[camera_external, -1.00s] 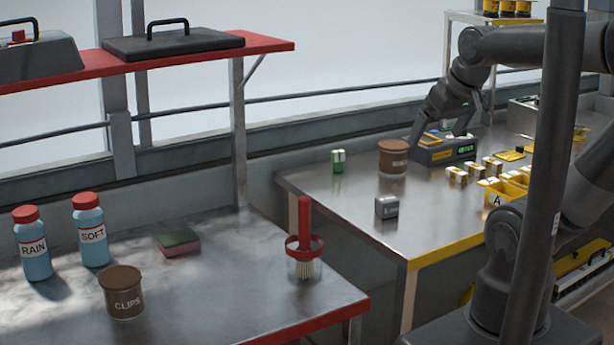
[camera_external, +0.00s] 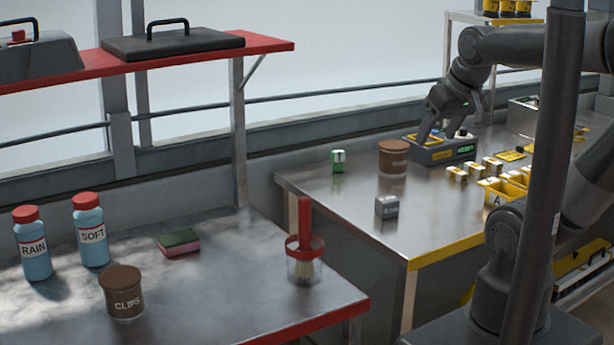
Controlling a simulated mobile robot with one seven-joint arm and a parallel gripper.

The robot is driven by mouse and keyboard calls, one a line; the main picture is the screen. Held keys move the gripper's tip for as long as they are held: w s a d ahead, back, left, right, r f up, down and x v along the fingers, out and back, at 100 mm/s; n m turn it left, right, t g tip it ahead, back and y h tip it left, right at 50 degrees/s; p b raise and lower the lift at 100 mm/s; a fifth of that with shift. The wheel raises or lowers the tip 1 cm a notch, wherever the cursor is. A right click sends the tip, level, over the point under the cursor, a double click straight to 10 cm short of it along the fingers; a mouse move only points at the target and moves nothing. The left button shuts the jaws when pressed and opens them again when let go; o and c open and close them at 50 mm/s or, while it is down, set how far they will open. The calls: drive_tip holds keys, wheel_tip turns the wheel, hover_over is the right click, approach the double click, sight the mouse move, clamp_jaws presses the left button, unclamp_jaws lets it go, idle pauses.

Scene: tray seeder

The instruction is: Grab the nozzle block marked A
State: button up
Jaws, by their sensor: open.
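My gripper (camera_external: 438,137) is open, its fingers pointing down over the grey device with a green display (camera_external: 462,151) at the back of the right-hand bench. I cannot tell whether the fingers touch anything there. Several small yellow-and-white blocks (camera_external: 457,174) stand on the bench to the right of and in front of the device. Their markings are too small to read, so I cannot tell which is nozzle block A. A yellow bin (camera_external: 497,199) at the right carries a letter A. My arm's column hides part of the bench beside it.
A brown tub (camera_external: 393,160), a green-and-white box (camera_external: 338,161) and a grey block (camera_external: 386,207) stand on the right-hand bench (camera_external: 345,205). The left bench holds bottles, a CLIPS tub (camera_external: 122,293), a sponge and a brush in a cup. The right bench's front middle is clear.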

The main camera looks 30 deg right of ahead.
drive_tip(key=w+d+r+g+h, duration=0.1)
drive_tip(key=w+d+r, duration=0.1)
drive_tip(key=w+d, duration=0.3)
drive_tip(key=w+d+r+g, duration=0.1)
drive_tip(key=w+d, duration=0.1)
drive_tip(key=w, duration=0.6)
drive_tip(key=g+y, duration=0.1)
drive_tip(key=g, duration=0.3)
hover_over(459, 171)
drive_tip(key=f, duration=2.4)
drive_tip(key=shift+s+f, duration=0.1)
drive_tip(key=shift+s, duration=0.15)
drive_tip(key=shift+w+d+f, duration=0.1)
drive_tip(key=shift+w+f, duration=0.1)
drive_tip(key=shift+f, duration=1.15)
drive_tip(key=shift+w+d+f, duration=0.1)
drive_tip(key=shift+w+f, duration=0.1)
drive_tip(key=shift+f, duration=1.15)
